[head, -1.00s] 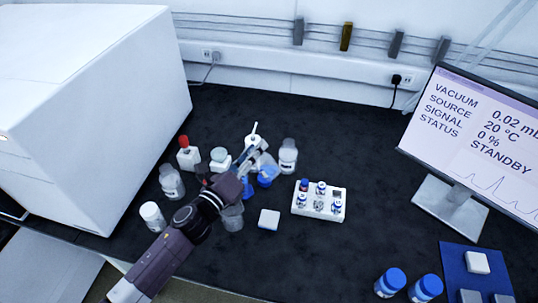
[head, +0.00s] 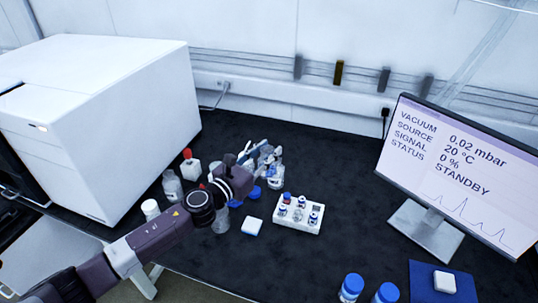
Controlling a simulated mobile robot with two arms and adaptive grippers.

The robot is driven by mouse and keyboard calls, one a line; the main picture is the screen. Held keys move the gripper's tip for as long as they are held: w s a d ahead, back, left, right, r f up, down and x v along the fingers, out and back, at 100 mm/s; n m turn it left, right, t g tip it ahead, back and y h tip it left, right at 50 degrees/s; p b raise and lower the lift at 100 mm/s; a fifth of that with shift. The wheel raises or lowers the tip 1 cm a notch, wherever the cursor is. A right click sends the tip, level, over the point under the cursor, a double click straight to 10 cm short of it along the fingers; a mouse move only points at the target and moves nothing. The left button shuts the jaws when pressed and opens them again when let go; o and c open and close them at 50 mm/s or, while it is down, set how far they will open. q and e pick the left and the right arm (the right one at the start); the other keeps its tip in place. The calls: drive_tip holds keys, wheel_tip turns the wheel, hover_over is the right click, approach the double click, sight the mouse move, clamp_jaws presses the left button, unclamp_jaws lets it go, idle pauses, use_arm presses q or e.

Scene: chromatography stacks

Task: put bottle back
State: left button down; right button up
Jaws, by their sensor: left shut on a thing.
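My left gripper (head: 265,157) reaches in from the left over the back of the bottle group. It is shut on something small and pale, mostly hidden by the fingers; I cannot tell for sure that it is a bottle. A clear bottle (head: 276,180) stands just below and behind the fingertips, partly covered. A red-topped bottle (head: 191,168), a clear bottle (head: 172,188) and a white-capped bottle (head: 150,210) stand to the left of the gripper. A clear vessel (head: 220,222) stands under my arm. My right gripper is not in view.
A blue lid (head: 254,192) lies by the group. A white box (head: 252,226) and a white vial rack (head: 299,222) are in front. A large white instrument (head: 110,120) bounds the left, a monitor (head: 440,180) the right. Blue-capped bottles (head: 351,284) stand at the front. Dark bench is free behind the rack.

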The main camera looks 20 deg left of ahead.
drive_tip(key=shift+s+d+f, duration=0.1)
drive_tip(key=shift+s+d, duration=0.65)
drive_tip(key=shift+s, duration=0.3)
